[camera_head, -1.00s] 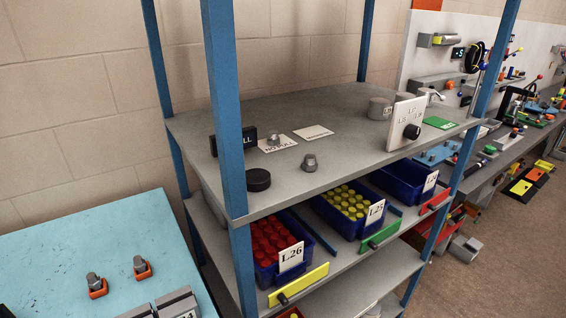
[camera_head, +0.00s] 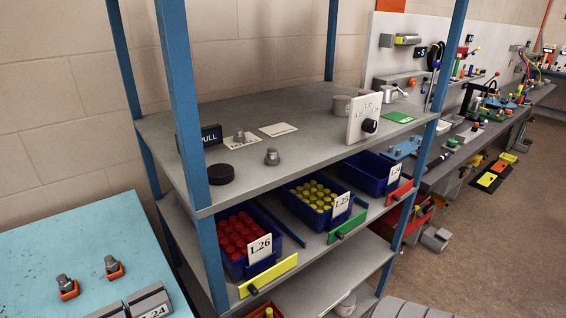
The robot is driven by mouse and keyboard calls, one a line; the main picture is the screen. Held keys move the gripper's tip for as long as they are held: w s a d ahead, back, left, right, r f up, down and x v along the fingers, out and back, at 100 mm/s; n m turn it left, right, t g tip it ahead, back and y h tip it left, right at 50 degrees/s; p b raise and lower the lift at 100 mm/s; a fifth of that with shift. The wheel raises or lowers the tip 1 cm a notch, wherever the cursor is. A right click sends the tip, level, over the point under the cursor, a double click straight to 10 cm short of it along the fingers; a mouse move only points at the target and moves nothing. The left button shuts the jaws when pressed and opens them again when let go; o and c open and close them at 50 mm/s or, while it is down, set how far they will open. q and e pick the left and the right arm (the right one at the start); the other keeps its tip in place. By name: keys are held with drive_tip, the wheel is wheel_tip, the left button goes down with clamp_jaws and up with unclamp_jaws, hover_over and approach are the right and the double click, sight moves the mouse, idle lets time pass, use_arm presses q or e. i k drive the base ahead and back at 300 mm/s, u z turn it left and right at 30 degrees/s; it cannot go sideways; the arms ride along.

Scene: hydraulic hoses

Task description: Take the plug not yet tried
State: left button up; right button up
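One grey metal plug (camera_head: 271,157) stands bare on the grey shelf top. Another grey plug (camera_head: 239,137) stands behind it on a white card (camera_head: 243,146), whose lettering is partly covered. Two more grey plugs sit in orange holders on the light blue table, a left one (camera_head: 65,284) and a right one (camera_head: 112,265). I cannot tell by looks which of these has been tried. Neither of my grippers is in view.
Blue shelf posts (camera_head: 183,110) frame the shelf. A black puck (camera_head: 221,174), a PULL block (camera_head: 211,135), a blank-looking card (camera_head: 278,129) and a white dial panel (camera_head: 364,117) stand on top. Below are blue bins of red caps (camera_head: 238,233) and yellow caps (camera_head: 318,194).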

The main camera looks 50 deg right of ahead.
sight(272, 158)
drive_tip(key=u, duration=0.05)
drive_tip(key=k, duration=1.45)
drive_tip(key=z, duration=2)
drive_tip(key=i, duration=1.05)
drive_tip(key=u, duration=0.15)
